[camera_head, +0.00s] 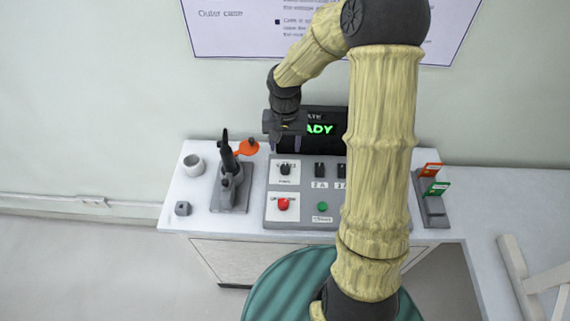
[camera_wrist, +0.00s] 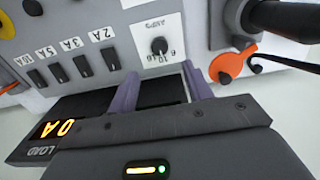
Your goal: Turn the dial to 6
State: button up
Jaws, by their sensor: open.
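The dial is a small black knob (camera_wrist: 159,45) on a white plate marked with 6, 10 and 16. It also shows at the upper left of the grey control panel in the head view (camera_head: 285,169). Its pointer is too small to read surely. My gripper (camera_head: 285,146) hangs above and behind the dial. In the wrist view, its two purple fingers (camera_wrist: 160,69) are spread apart with nothing between them. The dial lies just beyond the fingertips, roughly in line with the gap, and neither finger touches it.
Black switches (camera_wrist: 83,65) labelled in amps sit beside the dial. A red button (camera_head: 283,204) and green button (camera_head: 322,206) are nearer the front. A display (camera_head: 318,130) stands behind. A lever stand with an orange part (camera_head: 246,148) and a white cup (camera_head: 194,166) are left.

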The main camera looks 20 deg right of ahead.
aim_at(285, 167)
notch_tip(285, 167, down, 10)
jog(key=shift+f, duration=0.15)
jog(key=shift+d, duration=0.1)
jog(key=c, duration=1)
